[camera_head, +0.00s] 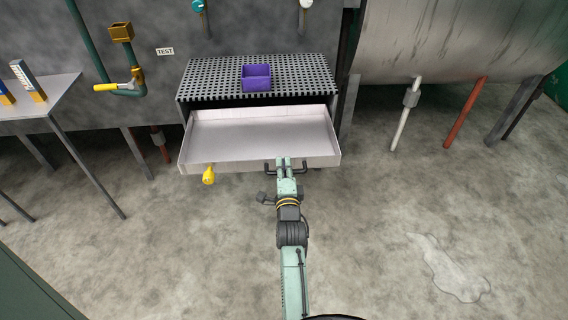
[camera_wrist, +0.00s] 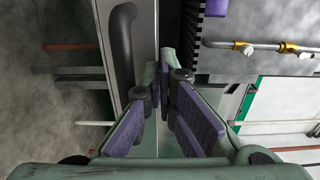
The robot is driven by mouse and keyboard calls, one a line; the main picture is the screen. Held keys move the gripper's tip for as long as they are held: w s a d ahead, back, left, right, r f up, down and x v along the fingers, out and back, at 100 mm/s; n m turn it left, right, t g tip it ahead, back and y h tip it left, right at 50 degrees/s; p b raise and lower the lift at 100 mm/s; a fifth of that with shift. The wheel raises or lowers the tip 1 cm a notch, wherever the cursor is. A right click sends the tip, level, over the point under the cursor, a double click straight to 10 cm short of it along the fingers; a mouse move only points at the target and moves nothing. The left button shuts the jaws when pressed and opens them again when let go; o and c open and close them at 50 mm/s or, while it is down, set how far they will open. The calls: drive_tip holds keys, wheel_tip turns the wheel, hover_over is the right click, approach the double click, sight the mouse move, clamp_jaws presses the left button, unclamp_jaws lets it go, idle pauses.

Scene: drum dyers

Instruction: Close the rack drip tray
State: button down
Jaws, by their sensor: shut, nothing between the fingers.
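The rack drip tray (camera_head: 250,135) is a pale, shallow drawer standing pulled out from under the dark perforated rack (camera_head: 208,82). It looks empty inside. A dark bar handle (camera_head: 271,167) is on its front panel, and a dark curved handle (camera_wrist: 122,45) also shows in the wrist view, left of the fingers. A yellow fitting (camera_head: 208,175) hangs at the tray's front left. My gripper (camera_head: 284,160) is shut and empty at the front panel, beside the handle. In the wrist view my gripper (camera_wrist: 163,78) is at the tray's edge; contact cannot be told.
A purple bin (camera_head: 257,78) sits on the rack. A side table (camera_head: 45,98) stands at the left, near a green pipe with a yellow lever (camera_head: 108,87). A large metal drum (camera_head: 455,40) is at the right. A puddle (camera_head: 448,270) lies on otherwise open floor.

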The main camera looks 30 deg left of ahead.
idle(0.3)
drive_tip(key=b, duration=0.8)
hover_over(280, 130)
drive_tip(key=shift+s+d+f, duration=0.1)
drive_tip(key=shift+s, duration=0.3)
drive_tip(key=shift+w, duration=0.25)
drive_tip(key=shift+w+r, duration=0.1)
drive_tip(key=shift+r, duration=0.3)
drive_tip(key=shift+r, duration=0.1)
